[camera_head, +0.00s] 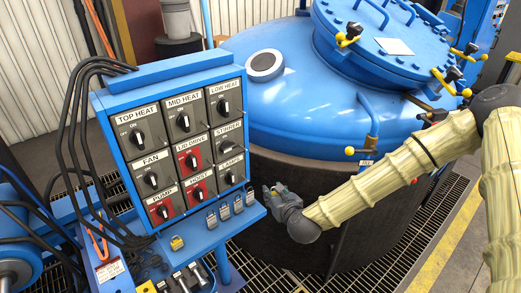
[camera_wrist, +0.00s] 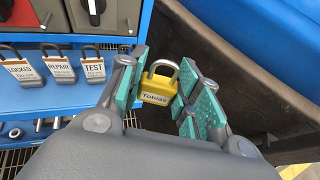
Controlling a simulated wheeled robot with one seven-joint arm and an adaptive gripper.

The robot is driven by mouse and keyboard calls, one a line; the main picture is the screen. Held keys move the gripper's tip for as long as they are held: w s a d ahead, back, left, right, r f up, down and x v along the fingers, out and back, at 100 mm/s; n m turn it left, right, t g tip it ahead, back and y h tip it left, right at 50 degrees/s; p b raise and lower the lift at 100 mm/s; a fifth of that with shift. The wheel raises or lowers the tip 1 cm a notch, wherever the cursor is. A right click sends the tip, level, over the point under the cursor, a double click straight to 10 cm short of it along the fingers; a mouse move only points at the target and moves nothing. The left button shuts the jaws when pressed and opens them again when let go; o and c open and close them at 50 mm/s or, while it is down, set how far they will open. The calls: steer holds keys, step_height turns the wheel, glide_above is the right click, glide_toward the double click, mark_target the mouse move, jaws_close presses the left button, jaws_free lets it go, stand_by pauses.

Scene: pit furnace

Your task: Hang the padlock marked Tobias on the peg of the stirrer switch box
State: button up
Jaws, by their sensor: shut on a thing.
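The yellow padlock marked Tobias (camera_wrist: 155,95) is between the teal pads of my gripper (camera_wrist: 160,88) in the wrist view, its shackle pointing up and its name readable. My gripper is shut on it. In the head view my gripper (camera_head: 273,193) is right of the switch panel, near the shelf's right end, and only a little yellow shows there. The stirrer switch box (camera_head: 229,140) is in the panel's right column, middle row, with a black knob on a dark plate. Its peg is too small to make out clearly.
Several tagged padlocks (camera_head: 224,212) stand on the blue shelf (camera_head: 190,236) below the panel, with a yellow padlock (camera_head: 177,242) at its left. The blue furnace vessel (camera_head: 300,110) is behind my arm. Black cables (camera_head: 65,130) hang at the panel's left.

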steer(key=n+y+p, duration=0.1)
steer(key=p, duration=0.2)
glide_toward(242, 150)
steer(key=d+f, duration=0.1)
steer(key=d, duration=0.2)
steer(key=shift+g, duration=0.4)
steer(key=shift+w+a+f+p, duration=0.25)
steer(key=shift+w+a+p, duration=0.1)
steer(key=shift+w+a, duration=0.7)
steer(key=shift+w+a+f+p, duration=0.2)
steer(key=shift+w+a+p, duration=0.15)
steer(key=shift+w+a, duration=0.75)
steer(key=shift+w+p, duration=0.2)
steer(key=shift+p, duration=0.1)
steer(key=shift+w+a+f+b, duration=0.2)
steer(key=shift+w+f+b, duration=0.1)
steer(key=shift+b, duration=0.15)
steer(key=shift+r, duration=0.1)
steer(key=shift+w+a+r+b, duration=0.1)
steer(key=shift+w+r+b, duration=0.05)
steer(key=shift+b, duration=0.35)
